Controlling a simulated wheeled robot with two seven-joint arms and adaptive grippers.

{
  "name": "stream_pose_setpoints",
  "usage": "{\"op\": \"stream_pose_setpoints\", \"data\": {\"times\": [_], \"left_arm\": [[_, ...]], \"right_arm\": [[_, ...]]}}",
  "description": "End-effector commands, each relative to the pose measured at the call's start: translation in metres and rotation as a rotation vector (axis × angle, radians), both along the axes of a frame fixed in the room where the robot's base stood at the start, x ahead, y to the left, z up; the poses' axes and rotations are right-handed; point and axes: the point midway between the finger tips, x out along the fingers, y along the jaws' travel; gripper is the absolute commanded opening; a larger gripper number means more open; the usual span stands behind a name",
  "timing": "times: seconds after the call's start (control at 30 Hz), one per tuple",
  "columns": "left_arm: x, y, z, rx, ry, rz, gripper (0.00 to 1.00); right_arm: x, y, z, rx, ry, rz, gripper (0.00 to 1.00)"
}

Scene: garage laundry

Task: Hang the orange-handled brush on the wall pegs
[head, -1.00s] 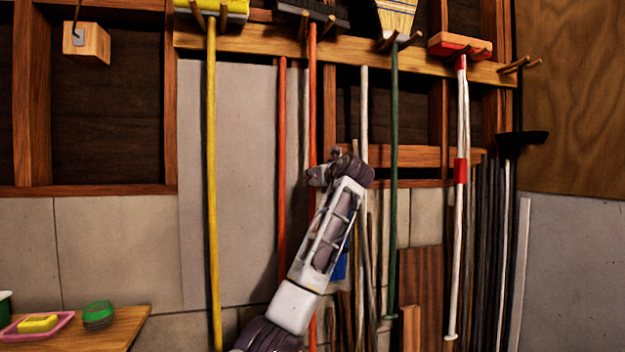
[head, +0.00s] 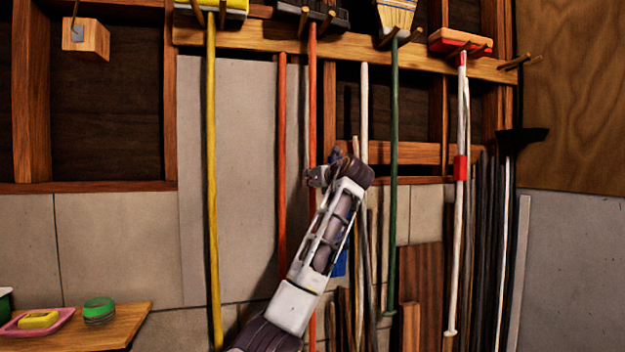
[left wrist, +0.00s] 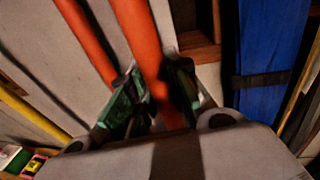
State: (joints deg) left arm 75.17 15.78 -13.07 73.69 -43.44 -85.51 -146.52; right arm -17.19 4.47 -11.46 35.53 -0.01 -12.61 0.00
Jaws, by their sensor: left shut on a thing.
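The brush has a dark head (head: 341,17) and a long orange handle (head: 312,90). It is upright at the wall rail, its head at the top edge of the head view beside a pair of wooden pegs (head: 328,24). I cannot tell whether the head rests on these pegs. My left gripper (head: 328,172) is at the handle, well below the rail. In the left wrist view the handle (left wrist: 139,40) runs between the fingers of my left gripper (left wrist: 155,100), which is shut on it. My right gripper is not in view.
A second orange pole (head: 282,150) stands just left of the handle. A yellow broom (head: 212,180), a green-handled broom (head: 393,180) and a red-and-white one (head: 460,130) hang along the rail (head: 255,40). A blue object (left wrist: 270,50) is at right in the wrist view.

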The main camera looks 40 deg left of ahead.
Motion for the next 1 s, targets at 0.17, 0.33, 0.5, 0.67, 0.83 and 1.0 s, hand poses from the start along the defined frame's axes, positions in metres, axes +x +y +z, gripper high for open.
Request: {"op": "stream_pose_setpoints", "data": {"times": [0.17, 0.33, 0.5, 0.67, 0.83, 1.0], "left_arm": [[-0.001, 0.0, -0.001, 0.002, -0.002, 0.0, 0.0], [0.0, 0.0, -0.001, 0.001, -0.002, 0.0, 0.35], [0.0, 0.0, -0.002, 0.0, -0.001, 0.0, 0.43], [0.0, 0.0, -0.003, -0.001, 0.002, 0.0, 0.43], [-0.001, -0.003, -0.003, -0.001, 0.0, 0.0, 0.43], [-0.006, -0.012, -0.001, 0.0, -0.001, -0.001, 0.43]], "right_arm": [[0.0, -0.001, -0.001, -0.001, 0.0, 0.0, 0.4], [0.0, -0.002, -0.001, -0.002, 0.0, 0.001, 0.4], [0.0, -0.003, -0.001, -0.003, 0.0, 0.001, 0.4], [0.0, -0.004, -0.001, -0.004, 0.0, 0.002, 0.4], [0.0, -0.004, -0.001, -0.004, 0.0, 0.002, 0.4], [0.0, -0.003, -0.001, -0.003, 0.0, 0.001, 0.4]]}}
